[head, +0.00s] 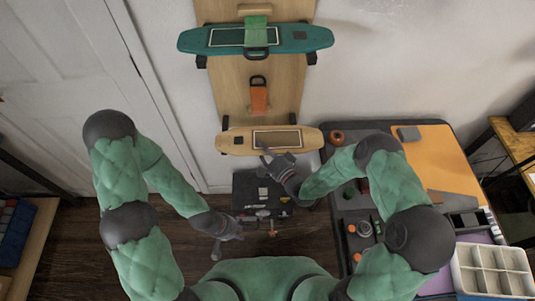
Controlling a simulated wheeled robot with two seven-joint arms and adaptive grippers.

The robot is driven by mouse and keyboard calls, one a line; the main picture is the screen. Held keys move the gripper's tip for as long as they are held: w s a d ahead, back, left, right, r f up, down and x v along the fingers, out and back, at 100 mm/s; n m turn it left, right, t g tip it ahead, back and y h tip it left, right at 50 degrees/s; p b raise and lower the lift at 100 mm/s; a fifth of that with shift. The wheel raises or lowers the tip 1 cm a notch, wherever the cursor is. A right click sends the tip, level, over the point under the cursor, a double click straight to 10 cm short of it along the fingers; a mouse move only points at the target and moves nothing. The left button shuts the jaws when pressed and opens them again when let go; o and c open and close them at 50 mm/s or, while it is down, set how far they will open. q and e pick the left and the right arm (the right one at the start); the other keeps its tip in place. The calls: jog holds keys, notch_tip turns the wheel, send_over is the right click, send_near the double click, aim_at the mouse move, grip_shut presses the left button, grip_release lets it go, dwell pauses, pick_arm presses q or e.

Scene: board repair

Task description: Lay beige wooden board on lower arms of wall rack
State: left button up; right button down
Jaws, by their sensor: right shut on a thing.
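The beige wooden board (237,139), with a dark framed panel on its right half, lies crosswise and level at the lower end of the wall rack (232,95). Black lower arms (225,122) of the rack show at the board's back edge; I cannot tell whether it rests fully on them. My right gripper (266,154) is shut on the board's front edge near the middle. My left gripper (216,250) hangs low and apart from the board, over the floor; its jaw opening is too small to make out.
A teal board (192,40) with a green strip lies on the rack's upper arms. An orange tool (258,98) hangs between the boards. A black toolbox (246,184) stands below. A workbench (440,136) with parts and a white compartment tray (457,267) is at right.

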aim_at(253, 138)
jog(key=x, duration=0.3)
jog(key=shift+s+f+b, duration=0.1)
jog(key=shift+b, duration=0.3)
jog(key=shift+b+x, duration=0.7)
jog(key=shift+x, duration=0.95)
jog(key=shift+f+b, duration=0.3)
jog(key=shift+b, duration=0.05)
jog(key=c, duration=1.1)
grip_release()
jog(key=o, duration=0.8)
